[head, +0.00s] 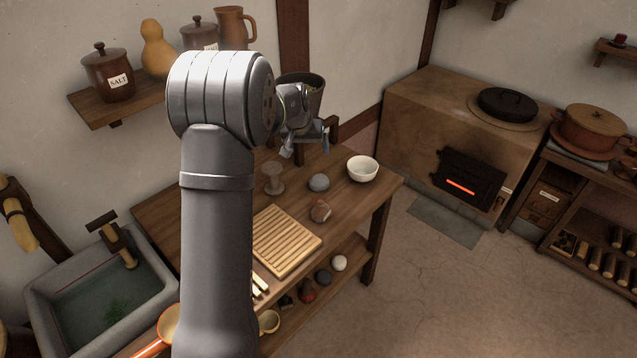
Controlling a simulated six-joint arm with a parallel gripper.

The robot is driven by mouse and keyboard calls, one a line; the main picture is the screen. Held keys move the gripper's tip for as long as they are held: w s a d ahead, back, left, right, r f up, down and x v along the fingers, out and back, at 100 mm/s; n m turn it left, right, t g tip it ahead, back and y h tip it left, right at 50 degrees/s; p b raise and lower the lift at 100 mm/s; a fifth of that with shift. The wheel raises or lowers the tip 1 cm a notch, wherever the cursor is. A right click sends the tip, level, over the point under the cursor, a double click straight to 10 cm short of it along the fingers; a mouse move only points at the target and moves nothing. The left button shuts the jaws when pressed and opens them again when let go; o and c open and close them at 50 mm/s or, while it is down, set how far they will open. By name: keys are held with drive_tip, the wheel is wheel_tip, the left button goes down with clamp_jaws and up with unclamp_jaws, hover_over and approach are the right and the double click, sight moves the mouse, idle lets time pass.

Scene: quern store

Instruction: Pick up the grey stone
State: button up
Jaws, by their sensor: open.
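My arm hides part of the table's left side.
A slatted wooden board (287,240) lies in front. A dark bucket-like vessel (314,92) stands behind my gripper. A stove (400,115) is at right.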

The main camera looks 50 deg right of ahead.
sight(318, 179)
drive_tip(key=d+f+m, duration=0.1)
drive_tip(key=f, duration=0.4)
drive_tip(key=w+d+f+m, duration=0.1)
drive_tip(key=d+f, duration=0.1)
drive_tip(key=f, duration=0.2)
drive_tip(key=w+d+f+m, duration=0.1)
drive_tip(key=d+f, duration=0.1)
drive_tip(key=f, duration=0.3)
drive_tip(key=shift+w+d+f, duration=0.15)
drive_tip(key=shift+w+f, duration=0.05)
drive_tip(key=shift+f, duration=0.1)
drive_tip(key=shift+s+x, duration=0.1)
drive_tip(key=shift+x, duration=1.2)
drive_tip(key=shift+s+x, duration=0.15)
drive_tip(key=shift+x, duration=1.1)
drive_tip(key=shift+c, duration=0.5)
drive_tip(key=shift+d, duration=0.1)
drive_tip(key=c, duration=1.2)
drive_tip(key=shift+r, duration=0.15)
